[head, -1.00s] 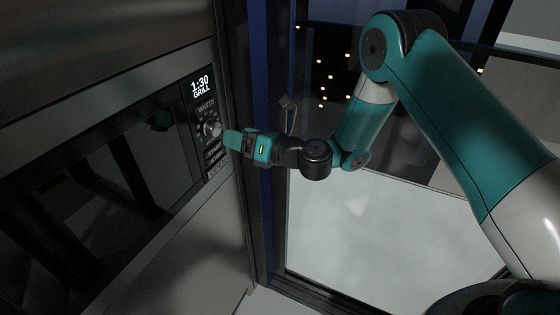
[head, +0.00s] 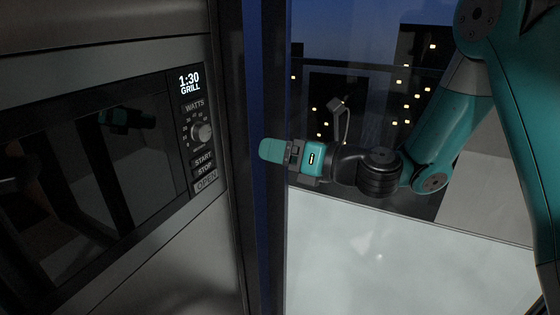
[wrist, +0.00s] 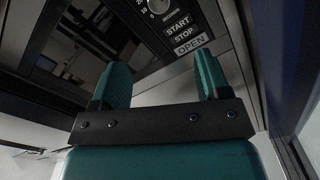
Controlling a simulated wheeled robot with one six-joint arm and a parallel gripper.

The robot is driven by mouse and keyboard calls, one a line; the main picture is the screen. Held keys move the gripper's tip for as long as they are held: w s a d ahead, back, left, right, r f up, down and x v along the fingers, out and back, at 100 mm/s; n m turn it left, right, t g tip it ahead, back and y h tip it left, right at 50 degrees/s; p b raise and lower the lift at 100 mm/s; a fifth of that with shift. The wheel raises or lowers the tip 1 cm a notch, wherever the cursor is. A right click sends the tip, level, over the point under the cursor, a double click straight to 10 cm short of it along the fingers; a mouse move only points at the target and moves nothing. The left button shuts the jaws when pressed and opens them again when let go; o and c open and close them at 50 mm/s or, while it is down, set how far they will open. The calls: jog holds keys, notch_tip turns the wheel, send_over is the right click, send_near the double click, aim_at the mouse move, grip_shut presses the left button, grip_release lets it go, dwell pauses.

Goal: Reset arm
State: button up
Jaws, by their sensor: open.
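My gripper (head: 272,151) is at the middle of the head view, to the right of the microwave's control panel and apart from it. In the wrist view my gripper (wrist: 160,82) shows two teal fingers spread wide with nothing between them. The microwave (head: 95,150) is built into a grey cabinet at the left. Its display reads 1:30 GRILL. Its panel has a round knob (head: 201,132) and START, STOP and OPEN buttons, which also show beyond my fingers in the wrist view. Its dark door looks shut and reflects my gripper.
A dark window frame post (head: 265,240) stands just behind my gripper, beside the cabinet edge. A glass window (head: 370,90) with a night city view lies behind my arm. A pale surface (head: 390,270) shows below my arm.

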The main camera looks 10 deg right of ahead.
jog(key=shift+s+r, duration=0.1)
jog(key=s+a+n+g+h, duration=0.1)
jog(key=s+a+n+g, duration=0.25)
jog(key=s+n, duration=0.45)
jog(key=s+a+n+g+h, duration=0.15)
jog(key=s+n+g, duration=0.35)
jog(key=n, duration=0.7)
jog(key=s+d+n+g+h, duration=0.1)
jog(key=s+d+n+h, duration=0.2)
jog(key=s+n, duration=0.3)
jog(key=s+d+f+n+g+h, duration=0.1)
jog(key=s+d+n+h, duration=0.3)
jog(key=n, duration=0.8)
jog(key=shift+s+d+f, duration=0.2)
jog(key=shift+s+d, duration=0.7)
jog(key=shift+s, duration=0.35)
jog(key=shift+g+h, duration=0.25)
